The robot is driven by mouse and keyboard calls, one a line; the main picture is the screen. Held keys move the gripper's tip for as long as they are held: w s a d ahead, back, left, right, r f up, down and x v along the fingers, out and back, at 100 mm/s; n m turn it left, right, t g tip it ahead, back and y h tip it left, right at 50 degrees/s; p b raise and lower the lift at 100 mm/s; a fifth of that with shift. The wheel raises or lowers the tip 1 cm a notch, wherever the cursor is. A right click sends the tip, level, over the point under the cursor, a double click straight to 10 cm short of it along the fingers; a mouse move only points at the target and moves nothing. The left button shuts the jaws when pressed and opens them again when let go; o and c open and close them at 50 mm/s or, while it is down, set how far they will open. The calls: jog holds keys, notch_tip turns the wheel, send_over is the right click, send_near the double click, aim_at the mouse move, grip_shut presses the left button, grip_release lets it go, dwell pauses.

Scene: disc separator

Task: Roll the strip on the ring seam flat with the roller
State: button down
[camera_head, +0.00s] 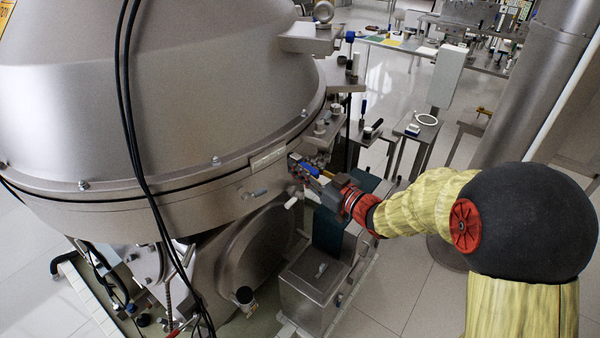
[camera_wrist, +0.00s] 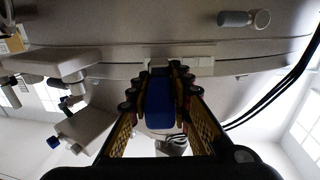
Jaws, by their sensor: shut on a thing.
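The ring seam (camera_head: 215,173) runs as a dark line around the big metal drum. A pale strip (camera_head: 268,157) lies across the seam on the drum's right side; it also shows in the wrist view (camera_wrist: 192,62), just beyond the fingertips. My gripper (camera_head: 306,171) is beside the drum, to the right of the strip. It is shut on the roller's blue handle (camera_wrist: 160,104), seen between both fingers in the wrist view. The roller's working end is too small or hidden to make out. I cannot tell whether it touches the drum; it appears apart from the strip.
A grey cylindrical knob (camera_wrist: 244,18) juts from the drum. Black cables (camera_head: 133,130) hang across the drum's front. Metal brackets (camera_head: 320,130) stick out close to my gripper. A small stand with a white ring (camera_head: 426,119) is behind. Open floor (camera_head: 405,270) lies at right.

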jog(key=x, duration=0.3)
jog(key=shift+w+a+f, duration=0.1)
jog(key=shift+w+a, duration=0.1)
jog(key=s+a+b, duration=0.1)
jog(key=s+a, duration=0.4)
jog(key=shift+b, duration=0.4)
jog(key=c, duration=2.1)
grip_release()
jog(key=shift+c, duration=0.2)
jog(key=c, duration=0.4)
grip_shut()
